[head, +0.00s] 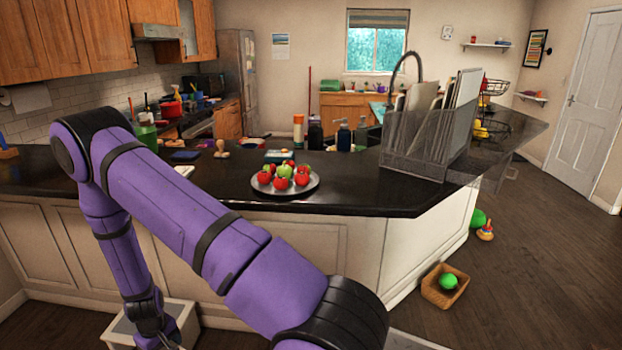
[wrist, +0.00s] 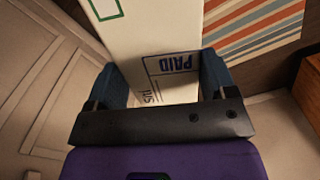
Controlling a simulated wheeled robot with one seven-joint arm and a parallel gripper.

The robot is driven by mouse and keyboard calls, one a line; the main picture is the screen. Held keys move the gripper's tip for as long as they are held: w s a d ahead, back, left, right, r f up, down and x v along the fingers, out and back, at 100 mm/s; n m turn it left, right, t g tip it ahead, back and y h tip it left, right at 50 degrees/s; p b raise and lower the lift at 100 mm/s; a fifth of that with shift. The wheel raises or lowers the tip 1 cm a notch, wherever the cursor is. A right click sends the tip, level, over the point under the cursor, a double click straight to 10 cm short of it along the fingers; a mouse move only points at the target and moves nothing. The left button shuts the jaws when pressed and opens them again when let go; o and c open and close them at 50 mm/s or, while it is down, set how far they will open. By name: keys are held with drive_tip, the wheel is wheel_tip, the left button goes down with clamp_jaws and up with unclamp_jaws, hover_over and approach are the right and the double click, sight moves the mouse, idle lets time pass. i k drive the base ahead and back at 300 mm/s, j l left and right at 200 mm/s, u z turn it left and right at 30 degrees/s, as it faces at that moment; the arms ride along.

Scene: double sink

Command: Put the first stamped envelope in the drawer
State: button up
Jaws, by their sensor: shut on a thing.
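My gripper (wrist: 163,88) is shut on a white envelope (wrist: 170,35), with its two dark blue fingers on either side. The envelope bears a blue "PAID" stamp and part of a green outlined box. Its far end runs out of the top of the wrist view. In the head view my gripper (head: 168,341) is low at the bottom left, in front of the counter, and the envelope cannot be made out there. Below and around it is a pale box-like piece (head: 178,313) with a grey inside; I cannot tell whether it is the drawer.
The dark counter (head: 400,196) holds a plate (head: 311,187) of apples and a mesh file rack (head: 405,145) with papers. A basket (head: 433,292) with a green ball stands on the floor at right. The wrist view shows a striped surface (wrist: 255,28) and cabinet panels (wrist: 45,85).

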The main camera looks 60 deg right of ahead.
sight(483, 165)
drive_tip(key=k+l, duration=0.25)
drive_tip(key=k, duration=0.2)
drive_tip(key=k+l, duration=0.2)
drive_tip(key=k, duration=0.3)
drive_tip(key=k+l, duration=0.25)
drive_tip(key=k, duration=0.2)
